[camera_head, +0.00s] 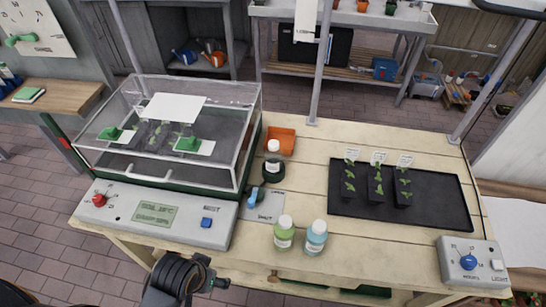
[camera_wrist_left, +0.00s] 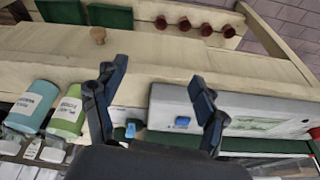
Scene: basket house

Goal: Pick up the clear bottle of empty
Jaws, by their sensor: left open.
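A bottle with a white cap (camera_head: 273,146) and a pale body (camera_head: 273,166) stands on a dark round base beside the orange tray; it looks like the clear one, but its label is too small to read. A green bottle (camera_head: 284,236) and a blue bottle (camera_head: 316,238), both white-capped, stand upright near the front edge. They also show in the left wrist view, the green one (camera_wrist_left: 68,115) right of the blue one (camera_wrist_left: 33,108). My left gripper (camera_head: 212,273) is open and empty at the front edge, left of these bottles; its spread fingers show in the wrist view (camera_wrist_left: 158,75). My right gripper is out of view.
A clear-walled propagator (camera_head: 230,120) with a control panel (camera_head: 185,222) fills the table's left. A small switch plate (camera_head: 264,206) and an orange tray (camera_head: 286,136) are near the white-capped bottle. A black seedling tray (camera_head: 440,205) and light control box (camera_head: 470,262) are right.

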